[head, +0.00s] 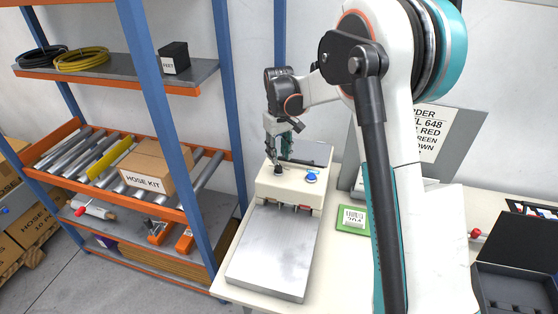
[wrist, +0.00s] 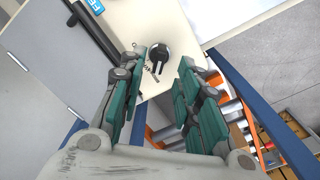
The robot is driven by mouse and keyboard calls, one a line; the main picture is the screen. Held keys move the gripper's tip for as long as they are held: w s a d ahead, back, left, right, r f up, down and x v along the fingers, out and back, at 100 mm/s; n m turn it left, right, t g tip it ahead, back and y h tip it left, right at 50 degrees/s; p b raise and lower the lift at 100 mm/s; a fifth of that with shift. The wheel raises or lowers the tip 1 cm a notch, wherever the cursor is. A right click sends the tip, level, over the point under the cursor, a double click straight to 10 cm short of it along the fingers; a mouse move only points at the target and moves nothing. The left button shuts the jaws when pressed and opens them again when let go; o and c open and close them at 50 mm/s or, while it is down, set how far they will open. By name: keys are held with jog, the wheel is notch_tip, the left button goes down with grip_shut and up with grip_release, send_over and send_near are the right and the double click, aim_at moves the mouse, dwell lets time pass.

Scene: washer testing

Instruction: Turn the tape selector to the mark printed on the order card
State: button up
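The beige tape machine (head: 290,185) stands on the bench with a bare metal plate (head: 272,250) in front. In the wrist view a black selector knob (wrist: 160,52) with a pointer sits on its beige top (wrist: 142,18). Small marks beside the knob are too small to read. My gripper (head: 280,160) is just above the machine's top. In the wrist view its teal fingers (wrist: 163,62) are apart, with the knob showing between their tips; contact cannot be made out. The order card (head: 432,132) stands behind my arm, which hides part of its text; "648" and "RED" show.
A blue button (head: 311,177) is on the machine's top, right of my gripper. A green-edged labelled piece (head: 354,219) lies to the right. A blue and orange shelf rack (head: 150,80) stands close on the left. A dark open case (head: 515,265) is at the far right.

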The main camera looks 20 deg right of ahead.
aim_at(279, 165)
notch_tip(279, 165, up, 8)
jog(key=shift+f, duration=0.15)
jog(key=shift+s, duration=0.1)
jog(key=s+r+m+t+b, duration=0.1)
jog(key=s+r+t+b, duration=0.4)
jog(key=s, duration=1.2)
jog(key=s+f+m+t, duration=0.1)
jog(key=s+f, duration=0.2)
jog(key=s, duration=0.5)
jog(key=s+f+m+t+b, duration=0.1)
jog(key=s+f, duration=0.1)
jog(key=s, duration=0.7)
jog(key=shift+f, duration=0.4)
jog(key=shift+s, duration=0.1)
